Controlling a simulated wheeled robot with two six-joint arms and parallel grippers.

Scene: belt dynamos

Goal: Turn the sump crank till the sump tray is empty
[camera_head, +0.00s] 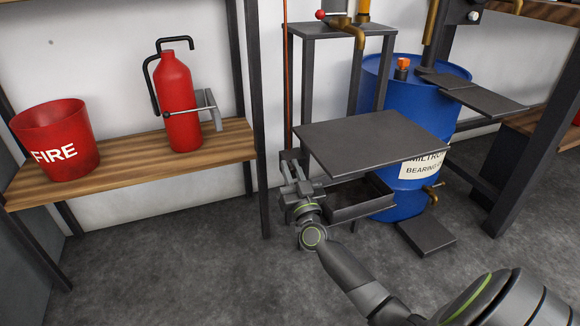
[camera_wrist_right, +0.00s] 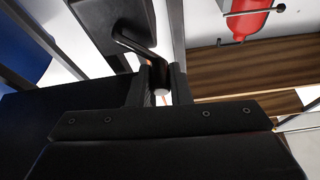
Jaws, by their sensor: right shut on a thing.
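My right gripper (camera_head: 292,178) is shut on the sump crank at the left side of the dark metal stand. In the right wrist view the dark crank arm (camera_wrist_right: 137,46) runs down to a handle held between the two fingers (camera_wrist_right: 160,88). In the head view the crank is mostly hidden by the gripper. A dark open tray (camera_head: 372,208), which looks like the sump tray, sits low under a flat plate (camera_head: 370,140), right of my gripper. The plate and my arm cover part of it, and I cannot tell what it holds. My left gripper is not in view.
A blue drum (camera_head: 405,120) with a brass tap (camera_head: 432,190) stands behind the tray. A small dark block (camera_head: 426,236) lies on the floor. A wooden shelf (camera_head: 125,165) at left holds a red FIRE bucket (camera_head: 55,140) and an extinguisher (camera_head: 177,95). Floor at front left is clear.

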